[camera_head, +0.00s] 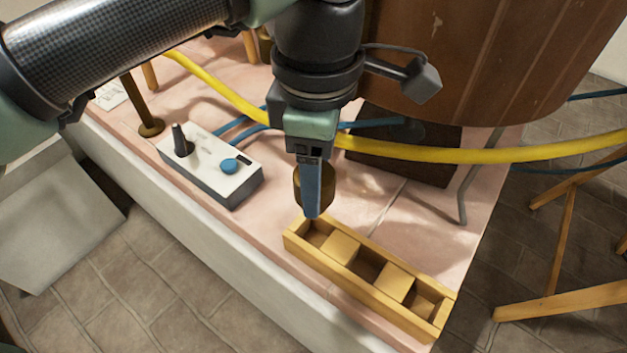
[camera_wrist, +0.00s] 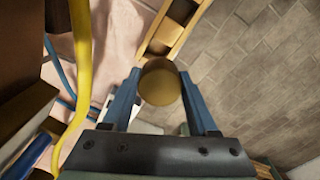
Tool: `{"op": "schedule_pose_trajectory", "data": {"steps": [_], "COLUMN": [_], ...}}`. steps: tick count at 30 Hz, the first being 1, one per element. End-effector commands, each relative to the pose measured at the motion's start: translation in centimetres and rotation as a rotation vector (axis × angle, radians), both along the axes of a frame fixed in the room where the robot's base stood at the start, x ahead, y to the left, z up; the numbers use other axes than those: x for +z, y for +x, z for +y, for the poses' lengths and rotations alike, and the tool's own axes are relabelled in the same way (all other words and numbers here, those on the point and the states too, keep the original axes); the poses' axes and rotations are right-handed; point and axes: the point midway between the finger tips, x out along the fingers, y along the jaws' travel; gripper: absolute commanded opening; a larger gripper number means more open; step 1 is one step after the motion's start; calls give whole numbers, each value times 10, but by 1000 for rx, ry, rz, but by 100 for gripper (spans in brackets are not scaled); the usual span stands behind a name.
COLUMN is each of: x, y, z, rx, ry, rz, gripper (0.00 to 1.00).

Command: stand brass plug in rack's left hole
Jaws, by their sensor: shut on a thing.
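The brass plug (camera_head: 325,188) is a short, dark gold cylinder held upright between my fingers. My gripper (camera_head: 312,205) is shut on it, and one blue finger hides part of the plug in the head view. In the wrist view the plug's round end (camera_wrist: 159,83) shows between both blue fingers of my gripper (camera_wrist: 160,74). The yellow wooden rack (camera_head: 366,309) lies on the pink top, with openings in a row. Its left hole (camera_head: 318,233) looks empty. The plug is above the rack's left end, toward its far side, and appears clear of it. The rack also shows in the wrist view (camera_wrist: 184,40).
A white control box (camera_head: 210,165) with a black lever and blue knob stands left of the rack. A yellow hose (camera_head: 430,153) and blue cables run behind my gripper. A large brown vessel (camera_head: 480,60) stands behind. The bench's front edge is close to the rack.

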Motion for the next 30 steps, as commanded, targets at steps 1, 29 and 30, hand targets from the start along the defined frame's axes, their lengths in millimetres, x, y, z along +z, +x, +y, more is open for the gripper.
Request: {"op": "schedule_pose_trajectory", "data": {"steps": [1,29,30], "x": [-1,-51,-50], "y": [0,-1,-1], "z": [0,0,0], "rx": [2,3,3], "ry": [0,0,-1], "rz": [0,-1,-1], "gripper": [0,0,0]}}
